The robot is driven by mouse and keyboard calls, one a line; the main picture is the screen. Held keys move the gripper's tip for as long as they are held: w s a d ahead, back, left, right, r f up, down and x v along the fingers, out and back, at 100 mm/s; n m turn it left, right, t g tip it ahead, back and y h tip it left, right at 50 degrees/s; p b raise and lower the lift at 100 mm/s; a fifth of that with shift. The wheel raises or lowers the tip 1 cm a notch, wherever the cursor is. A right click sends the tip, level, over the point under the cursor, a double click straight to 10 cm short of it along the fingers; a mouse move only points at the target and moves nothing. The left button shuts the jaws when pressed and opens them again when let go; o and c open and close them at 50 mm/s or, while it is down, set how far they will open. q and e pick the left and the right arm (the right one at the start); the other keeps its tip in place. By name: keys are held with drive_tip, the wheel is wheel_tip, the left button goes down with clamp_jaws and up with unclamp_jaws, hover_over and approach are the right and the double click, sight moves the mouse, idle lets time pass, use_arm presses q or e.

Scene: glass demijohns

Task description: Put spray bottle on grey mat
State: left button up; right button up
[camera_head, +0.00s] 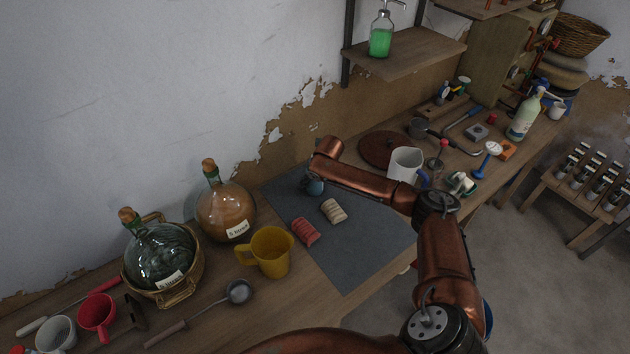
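The spray bottle (381,40) is clear glass with green liquid and a metal nozzle top. It stands upright on the wooden wall shelf (425,50) at the top. The grey mat (352,255) lies flat on the workbench below, with a red block-like item (305,231) and a cream one (334,211) on it. My copper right arm comes in from the bottom right and bends left over the mat's far right part. Its far end is over the mat's back edge, well apart from the bottle; the fingers cannot be made out. My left gripper is not in view.
Two demijohns (225,212), a yellow mug (270,252) and a ladle (237,291) stand or lie left of the mat. A white jug (404,163), a brown disc (380,148), a labelled bottle (522,119) and tools crowd the right. The mat's front part is clear.

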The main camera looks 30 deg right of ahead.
drive_tip(key=shift+o, duration=0.7)
drive_tip(key=shift+r, duration=0.2)
drive_tip(key=v, duration=1.1)
drive_tip(key=shift+r+p, duration=0.35)
drive_tip(key=shift+p, duration=0.1)
drive_tip(key=shift+s, duration=0.1)
